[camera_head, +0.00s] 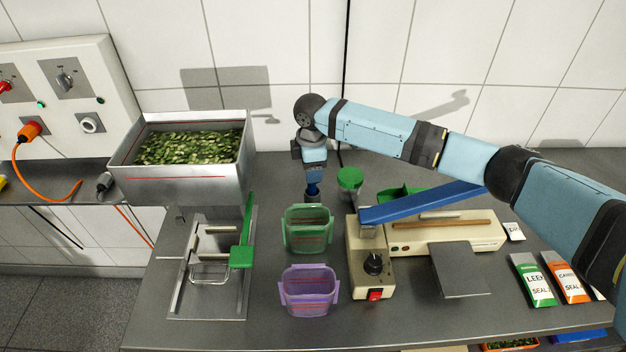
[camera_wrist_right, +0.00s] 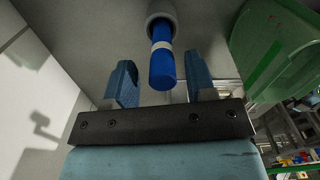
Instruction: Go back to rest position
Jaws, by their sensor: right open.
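My right arm comes in from the right in the head view and reaches across to the back middle of the table. My right gripper (camera_head: 312,178) points down there, behind the green tub. In the right wrist view, the right gripper (camera_wrist_right: 158,82) is open, with two blue fingers apart. A blue cylindrical thing with a white band (camera_wrist_right: 162,66) shows between the fingers and stands in a round grey holder (camera_wrist_right: 160,18). I see a gap on both sides of it. My left gripper is not in view.
A green tub (camera_head: 308,236) and a purple tub (camera_head: 309,291) stand in front of the gripper. A metal hopper (camera_head: 180,186) of green pieces is at left. A sealer with a blue lever (camera_head: 420,205) lies under my arm. Seed packets (camera_head: 538,284) lie at right.

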